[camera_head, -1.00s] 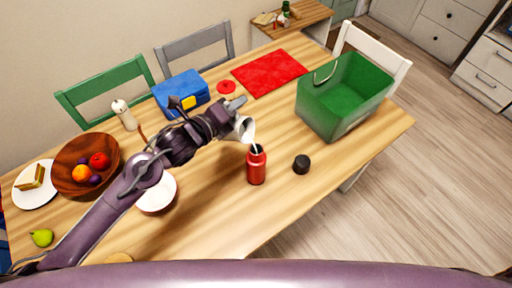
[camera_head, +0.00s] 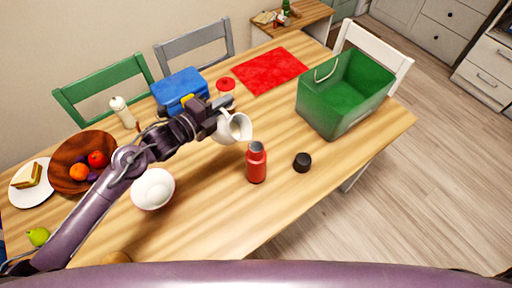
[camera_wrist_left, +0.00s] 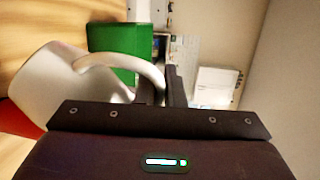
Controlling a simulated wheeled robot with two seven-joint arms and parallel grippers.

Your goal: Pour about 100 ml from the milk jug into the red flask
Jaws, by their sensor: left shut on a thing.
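My left gripper (camera_head: 218,112) is shut on the handle of the white milk jug (camera_head: 234,128). The jug is held in the air, tilted, its mouth facing the camera, just to the upper left of the red flask. The jug also shows large in the left wrist view (camera_wrist_left: 50,85), its handle between the fingers (camera_wrist_left: 160,88). The red flask (camera_head: 256,165) stands upright on the table with a grey top whose opening I cannot make out. No stream of milk shows between jug and flask. My right gripper is not in view.
A dark cap (camera_head: 302,162) lies right of the flask. A green bin (camera_head: 335,120) stands further right. A white bowl (camera_head: 153,188), fruit bowl (camera_head: 70,178) and blue box (camera_head: 180,88) are around my left arm.

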